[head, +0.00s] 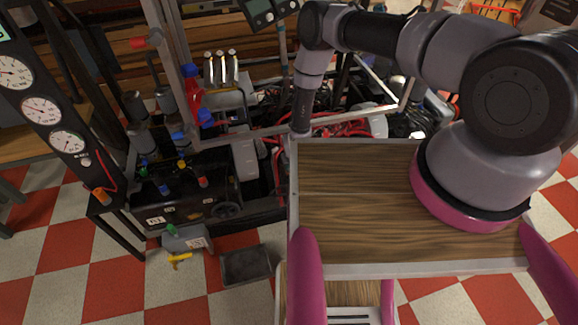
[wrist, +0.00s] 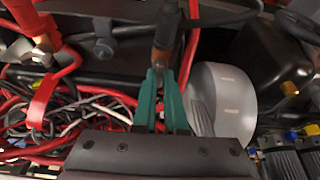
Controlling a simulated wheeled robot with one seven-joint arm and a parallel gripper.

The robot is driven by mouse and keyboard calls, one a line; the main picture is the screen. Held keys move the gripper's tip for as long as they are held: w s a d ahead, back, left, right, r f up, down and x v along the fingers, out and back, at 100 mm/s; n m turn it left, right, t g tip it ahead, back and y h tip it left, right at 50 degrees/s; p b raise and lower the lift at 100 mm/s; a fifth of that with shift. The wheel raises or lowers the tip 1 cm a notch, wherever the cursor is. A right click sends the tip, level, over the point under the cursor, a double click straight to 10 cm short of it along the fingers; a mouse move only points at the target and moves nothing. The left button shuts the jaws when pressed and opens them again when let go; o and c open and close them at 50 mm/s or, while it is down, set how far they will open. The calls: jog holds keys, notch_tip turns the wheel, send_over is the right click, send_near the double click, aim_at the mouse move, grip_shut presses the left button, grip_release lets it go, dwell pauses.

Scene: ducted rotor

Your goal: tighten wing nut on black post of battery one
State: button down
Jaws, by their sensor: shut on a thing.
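My gripper shows in the wrist view with its teal fingers (wrist: 160,88) close together on a small part at the foot of a dark upright piece (wrist: 167,25). A brownish-orange part (wrist: 161,57) shows right at the fingertips. The part held looks like the wing nut, but the fingers mostly cover it. I cannot clearly make out the black post or battery one. In the head view my arm reaches down behind the metal rail, and the gripper is hidden there.
In the wrist view a red clamp (wrist: 40,100) and tangled cables lie left, a grey rounded part (wrist: 222,98) close right.

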jog(key=shift+m, duration=0.3)
jog(key=m, duration=0.2)
jog(key=m+h, duration=0.1)
jog(key=shift+a+m+h, duration=0.3)
jog(key=shift+m, duration=0.1)
jog(key=m, duration=0.2)
jog(key=m+h, duration=0.1)
jog(key=m, duration=0.1)
jog(key=shift+a+h, duration=0.15)
jog(key=shift+h, duration=0.15)
jog(key=m, duration=0.2)
jog(key=m+g+h, duration=0.1)
jog(key=m, duration=0.2)
jog(key=shift+w+a+m+h, duration=0.15)
jog(key=shift+w+m+h, duration=0.15)
jog(key=shift+m, duration=0.1)
jog(key=shift+w+m+g+h, duration=0.15)
jog(key=shift+m+g, duration=0.35)
jog(key=shift+m, duration=0.55)
jog(key=shift+s+m+g+h, duration=0.1)
jog(key=shift+m+g+h, duration=0.3)
jog(key=shift+m, duration=0.65)
jog(key=c, duration=1)
grip_release()
jog(key=shift+o, duration=0.2)
